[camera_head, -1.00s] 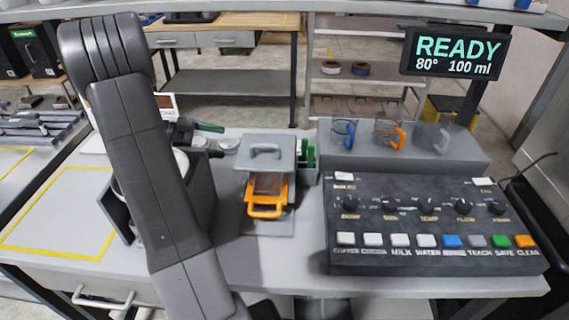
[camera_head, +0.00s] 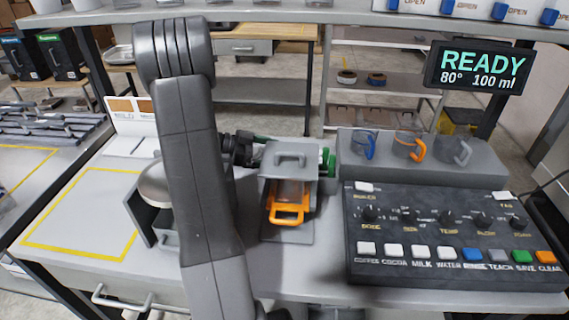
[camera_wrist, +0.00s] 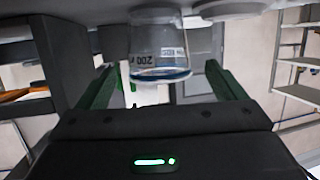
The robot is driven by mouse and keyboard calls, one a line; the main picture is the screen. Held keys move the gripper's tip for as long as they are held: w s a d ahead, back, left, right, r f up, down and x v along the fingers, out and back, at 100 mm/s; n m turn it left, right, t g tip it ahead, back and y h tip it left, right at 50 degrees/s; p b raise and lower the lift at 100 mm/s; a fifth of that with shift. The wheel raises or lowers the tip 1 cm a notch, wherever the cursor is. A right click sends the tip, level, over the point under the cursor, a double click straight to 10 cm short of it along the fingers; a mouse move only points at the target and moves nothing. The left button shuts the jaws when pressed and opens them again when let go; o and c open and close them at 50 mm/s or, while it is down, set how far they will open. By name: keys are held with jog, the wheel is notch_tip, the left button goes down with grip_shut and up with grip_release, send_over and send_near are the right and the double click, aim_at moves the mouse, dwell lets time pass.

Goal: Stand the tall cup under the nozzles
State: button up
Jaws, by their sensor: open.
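A clear cup (camera_wrist: 158,45) with a "200" marking and a blue rim shows upside down in the wrist view, as the whole view does. It stands ahead of my gripper (camera_wrist: 160,78), whose green fingers are open, one to each side of it and apart from it. I cannot tell whether it is the tall cup. No nozzles can be made out.
Cups with blue (camera_head: 363,146), orange (camera_head: 409,146) and grey (camera_head: 453,150) handles stand on a grey ledge behind the button panel (camera_head: 450,235). The display (camera_head: 478,67) reads READY. A yellow-outlined area (camera_head: 85,215) is clear.

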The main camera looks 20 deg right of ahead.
jog(key=x, duration=0.4)
jog(key=shift+d+r, duration=0.1)
jog(key=shift+r, duration=0.05)
jog(key=shift+c, duration=0.4)
jog(key=c, duration=1)
jog(key=shift+r, duration=0.1)
